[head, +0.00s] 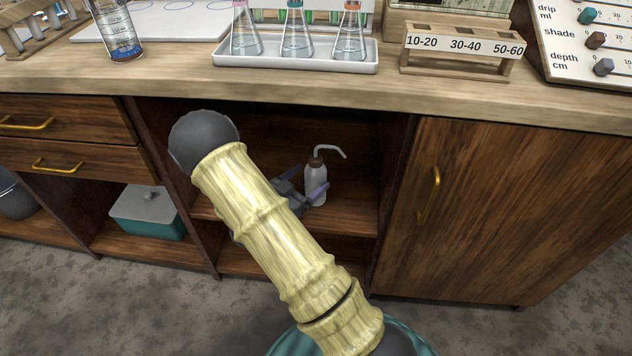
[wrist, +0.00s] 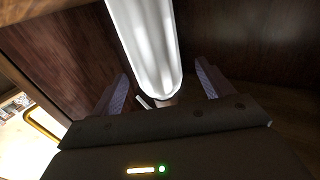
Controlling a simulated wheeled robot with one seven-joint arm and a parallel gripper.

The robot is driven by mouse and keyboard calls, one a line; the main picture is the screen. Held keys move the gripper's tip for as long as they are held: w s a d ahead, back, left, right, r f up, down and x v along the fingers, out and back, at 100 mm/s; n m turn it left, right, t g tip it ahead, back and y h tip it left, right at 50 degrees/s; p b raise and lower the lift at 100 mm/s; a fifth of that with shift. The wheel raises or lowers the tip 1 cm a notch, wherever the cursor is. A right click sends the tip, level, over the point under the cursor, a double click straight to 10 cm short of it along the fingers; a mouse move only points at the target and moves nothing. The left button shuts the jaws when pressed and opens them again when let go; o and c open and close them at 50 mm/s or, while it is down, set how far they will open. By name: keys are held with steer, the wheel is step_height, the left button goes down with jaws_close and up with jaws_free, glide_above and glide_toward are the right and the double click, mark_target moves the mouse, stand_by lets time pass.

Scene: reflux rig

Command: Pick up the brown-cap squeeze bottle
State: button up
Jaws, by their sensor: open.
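The brown-cap squeeze bottle (head: 315,184) stands upright on the shelf of the open cabinet bay. It has a white body, a brown cap (head: 316,161) and a bent grey spout pointing right. My gripper (head: 305,187) is at the bottle, with purple fingers; my arm hides part of it. In the wrist view the white bottle body (wrist: 146,45) lies between the two spread fingers of my gripper (wrist: 161,68). A gap shows on each side of the bottle.
The bay has a dark side wall and the shelf (head: 350,215) under the bottle. A closed door (head: 500,210) is to the right, drawers (head: 60,125) to the left. The worktop above carries a white tray (head: 300,62) of flasks and a labelled wooden rack (head: 463,60).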

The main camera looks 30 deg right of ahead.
mark_target(320, 170)
steer(key=b+x, duration=0.3)
steer(key=x, duration=0.1)
steer(key=shift+d, duration=0.4)
steer(key=shift+w+d+r, duration=0.1)
steer(key=shift+d, duration=0.05)
steer(key=c, duration=0.8)
